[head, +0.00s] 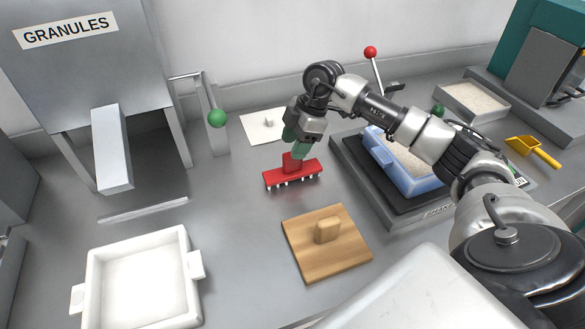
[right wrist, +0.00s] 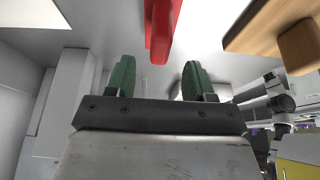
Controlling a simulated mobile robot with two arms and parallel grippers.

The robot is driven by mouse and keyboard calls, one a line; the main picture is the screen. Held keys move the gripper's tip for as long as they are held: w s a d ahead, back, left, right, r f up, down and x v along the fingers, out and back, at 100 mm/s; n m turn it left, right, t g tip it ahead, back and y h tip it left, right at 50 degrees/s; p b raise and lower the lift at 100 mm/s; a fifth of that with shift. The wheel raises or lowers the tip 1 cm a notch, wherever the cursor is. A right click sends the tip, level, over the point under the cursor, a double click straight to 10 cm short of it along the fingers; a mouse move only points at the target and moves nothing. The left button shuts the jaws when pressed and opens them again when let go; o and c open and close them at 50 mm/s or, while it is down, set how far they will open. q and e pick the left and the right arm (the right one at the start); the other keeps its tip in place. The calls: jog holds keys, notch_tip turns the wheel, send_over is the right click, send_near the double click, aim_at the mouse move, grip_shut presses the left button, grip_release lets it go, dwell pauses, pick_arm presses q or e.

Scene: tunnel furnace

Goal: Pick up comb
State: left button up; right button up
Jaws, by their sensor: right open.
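The red comb (head: 292,176) lies on the grey table with its short white teeth along the front edge and a raised red grip block on top. My right gripper (head: 299,147) is above the comb, with its green fingers pointing down near the grip block. In the right wrist view the fingers (right wrist: 158,78) stand wide apart and nothing is held between them. The red comb (right wrist: 162,30) shows just beyond the fingertips, roughly in line with the gap. I cannot tell whether a finger touches the block. My left gripper is not in view.
A wooden board with a knob (head: 305,257) lies in front of the comb. A white tray (head: 95,285) is front left. A white plate (head: 255,130) lies behind. A lever with a green ball (head: 217,118) stands back left.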

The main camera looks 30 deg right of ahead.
aim_at(293, 166)
jog(key=x, duration=0.2)
jog(key=d+p+x, duration=0.1)
jog(key=x, duration=0.1)
jog(key=shift+a+f, duration=0.1)
jog(key=shift+f, duration=0.2)
jog(key=shift+a+f, duration=0.25)
jog(key=shift+f, duration=0.35)
grip_shut()
